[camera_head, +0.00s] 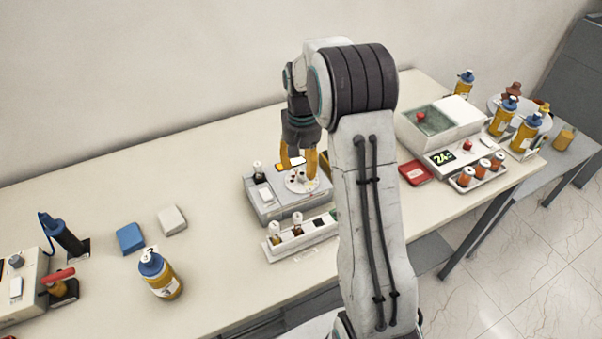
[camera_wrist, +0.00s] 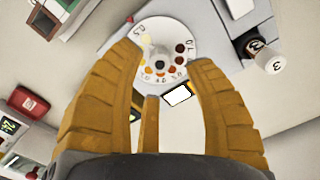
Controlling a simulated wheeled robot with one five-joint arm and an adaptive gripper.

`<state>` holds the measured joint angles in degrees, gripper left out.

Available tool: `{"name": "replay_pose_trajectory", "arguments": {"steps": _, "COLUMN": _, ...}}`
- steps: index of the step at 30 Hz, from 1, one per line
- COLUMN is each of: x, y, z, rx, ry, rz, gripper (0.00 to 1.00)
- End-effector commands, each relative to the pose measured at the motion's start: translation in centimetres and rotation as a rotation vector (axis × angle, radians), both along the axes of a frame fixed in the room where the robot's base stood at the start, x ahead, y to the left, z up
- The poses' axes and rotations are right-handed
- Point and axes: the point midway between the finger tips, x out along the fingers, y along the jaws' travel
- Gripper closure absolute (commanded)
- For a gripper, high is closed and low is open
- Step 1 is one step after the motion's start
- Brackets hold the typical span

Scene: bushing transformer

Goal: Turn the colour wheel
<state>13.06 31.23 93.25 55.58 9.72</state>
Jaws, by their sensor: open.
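The colour wheel is a white disc with a ring of coloured spots and printed characters; it shows in the wrist view (camera_wrist: 165,28) and, partly covered by my gripper, in the head view (camera_head: 296,187). It sits on a grey instrument (camera_head: 268,207) near the table's middle. My gripper (camera_head: 298,170) points down over the wheel with its yellow fingers apart. In the wrist view my gripper (camera_wrist: 163,62) has one finger on each side of the wheel's lower part. Nothing is held between the fingers. I cannot tell whether the fingertips touch the wheel.
A small black-capped vial (camera_head: 258,171) stands on the instrument's left. A white rack with vials (camera_head: 295,238) is in front of it.

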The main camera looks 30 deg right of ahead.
Motion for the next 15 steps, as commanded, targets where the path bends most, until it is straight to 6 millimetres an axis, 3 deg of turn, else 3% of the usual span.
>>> {"name": "replay_pose_trajectory", "arguments": {"steps": 6, "x": 0.0, "y": 0.0, "z": -2.4, "rx": 0.001, "ry": 0.002, "rz": 0.001, "gripper": 0.52}}
{"name": "replay_pose_trajectory", "arguments": {"steps": 15, "x": 0.0, "y": 0.0, "z": -3.8, "rx": 0.000, "ry": -0.001, "rz": 0.001, "gripper": 0.52}}
